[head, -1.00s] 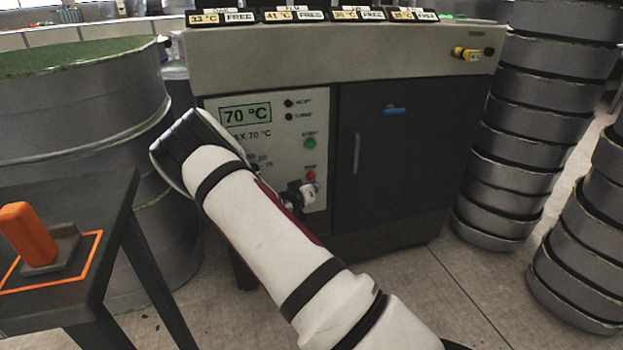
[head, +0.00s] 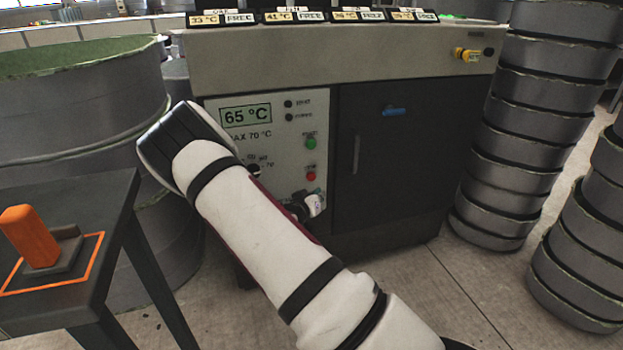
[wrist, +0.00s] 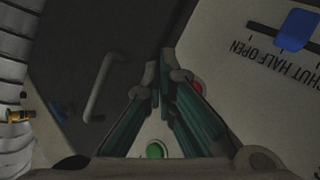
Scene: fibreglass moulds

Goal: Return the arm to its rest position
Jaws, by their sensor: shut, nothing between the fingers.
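My arm (head: 250,215) reaches up and left across the front of the grey machine, bent at its elbow. In the wrist view my gripper (wrist: 160,72) has its fingers together with nothing between them. It is in front of the machine's panel, with the green button (wrist: 155,150) and the red button (wrist: 197,88) showing behind the fingers. In the head view the fingers cannot be made out; a white and dark part of my wrist shows low by the panel. The panel display (head: 246,115) reads 65 °C, above a partly hidden dial (head: 254,170).
A dark table (head: 100,205) with an orange-handled block (head: 30,235) stands at left, before large grey round moulds (head: 80,100). Stacked moulds (head: 525,130) stand at right. The cabinet door (head: 395,160) is closed. A blue slider (wrist: 297,30) shows in the wrist view.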

